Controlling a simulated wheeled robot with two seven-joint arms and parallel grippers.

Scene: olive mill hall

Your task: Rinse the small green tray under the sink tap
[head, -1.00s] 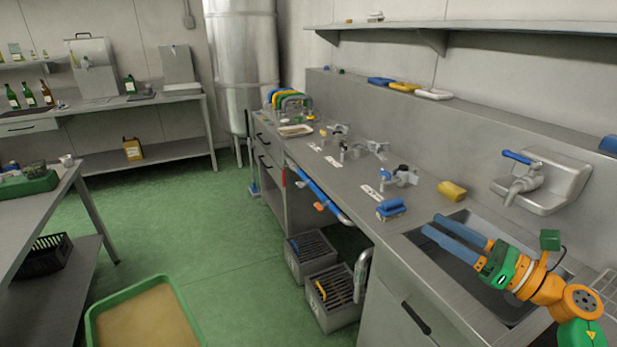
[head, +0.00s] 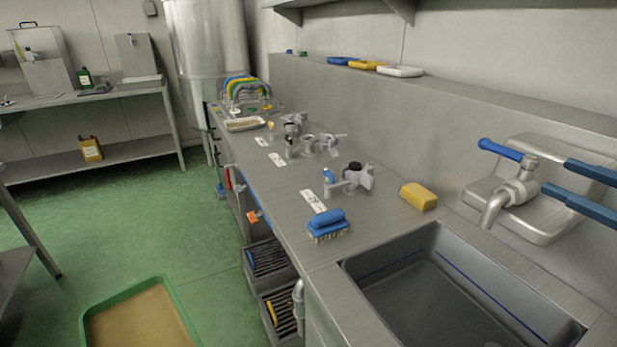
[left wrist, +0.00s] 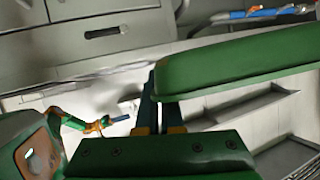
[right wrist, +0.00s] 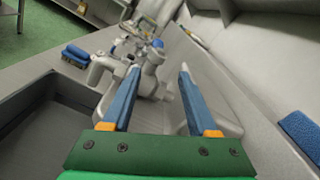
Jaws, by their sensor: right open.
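The small green tray (head: 180,303) hangs in the lower left of the head view, with a brown film over its inside. In the left wrist view its green wall (left wrist: 235,65) fills the upper right. My left gripper (left wrist: 158,100) is shut on its edge. The sink tap (head: 520,187) has a blue lever (head: 500,150) pointing left and a downturned spout; no water shows. My right gripper (head: 556,177) is open and empty just right of the tap. In the right wrist view, the tap body (right wrist: 152,68) appears between its fingers; contact cannot be told.
The steel sink basin (head: 430,300) below the tap is empty. A yellow sponge (head: 419,196) and a blue brush (head: 328,225) lie left of it. Valve fittings (head: 350,180) line the counter. Drawer-like grey crates (head: 270,258) stand below. The green floor is open at left.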

